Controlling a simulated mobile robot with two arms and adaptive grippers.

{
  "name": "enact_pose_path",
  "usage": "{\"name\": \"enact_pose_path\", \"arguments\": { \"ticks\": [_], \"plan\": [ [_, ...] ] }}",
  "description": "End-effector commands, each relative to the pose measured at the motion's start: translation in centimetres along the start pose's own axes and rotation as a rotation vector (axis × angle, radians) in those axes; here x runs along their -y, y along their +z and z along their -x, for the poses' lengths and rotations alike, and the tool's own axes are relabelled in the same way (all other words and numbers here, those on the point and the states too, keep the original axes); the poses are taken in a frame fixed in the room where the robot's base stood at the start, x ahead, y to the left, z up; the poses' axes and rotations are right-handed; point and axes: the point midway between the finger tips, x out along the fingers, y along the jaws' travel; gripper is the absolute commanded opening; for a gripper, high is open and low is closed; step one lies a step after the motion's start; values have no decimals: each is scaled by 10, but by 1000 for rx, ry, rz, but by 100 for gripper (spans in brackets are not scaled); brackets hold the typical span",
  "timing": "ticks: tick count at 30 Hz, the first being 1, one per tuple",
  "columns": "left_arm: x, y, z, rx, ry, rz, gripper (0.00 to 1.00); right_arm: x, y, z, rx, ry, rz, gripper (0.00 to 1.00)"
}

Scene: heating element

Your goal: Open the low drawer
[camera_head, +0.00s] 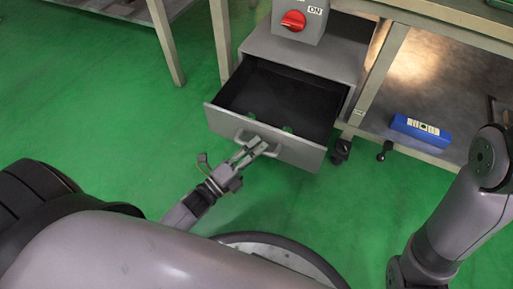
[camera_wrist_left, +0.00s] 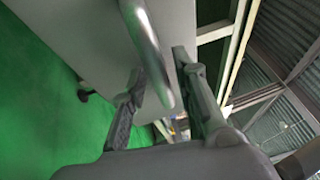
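The low drawer (camera_head: 228,122) is pulled well out of its grey cabinet (camera_head: 300,52), and its dark inside shows in the head view. Its bar handle (camera_head: 243,137) is on the front panel and also shows as a grey bar in the left wrist view (camera_wrist_left: 149,50). My left gripper (camera_head: 262,146) is at the handle. In the left wrist view its two fingers (camera_wrist_left: 160,75) stand apart on either side of the bar, with a gap visible beside the right finger. My right gripper is out of view; only part of my right arm shows.
A grey box with a red switch knob (camera_head: 293,20) stands on the cabinet. A workbench (camera_head: 375,75) is at the right, with a blue case (camera_head: 420,131) on its low shelf. A caster (camera_head: 341,150) is near the drawer. Green floor is clear on the left.

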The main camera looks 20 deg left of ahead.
Motion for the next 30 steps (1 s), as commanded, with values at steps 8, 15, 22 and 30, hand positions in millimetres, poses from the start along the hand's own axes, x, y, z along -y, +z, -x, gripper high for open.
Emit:
{"name": "enact_pose_path", "arguments": {
  "ticks": [8, 15, 22, 30],
  "plan": [
    [1, 0, 0, 0, -2, 1, 33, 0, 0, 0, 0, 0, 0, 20],
    [0, 0, 16, 1, 1, 2, 33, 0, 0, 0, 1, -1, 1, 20],
    [-1, 0, 66, 1, 4, 2, 33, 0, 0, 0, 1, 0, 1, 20],
    [0, 0, 110, 1, 1, 1, 33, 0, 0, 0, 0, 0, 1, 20]
  ]
}}
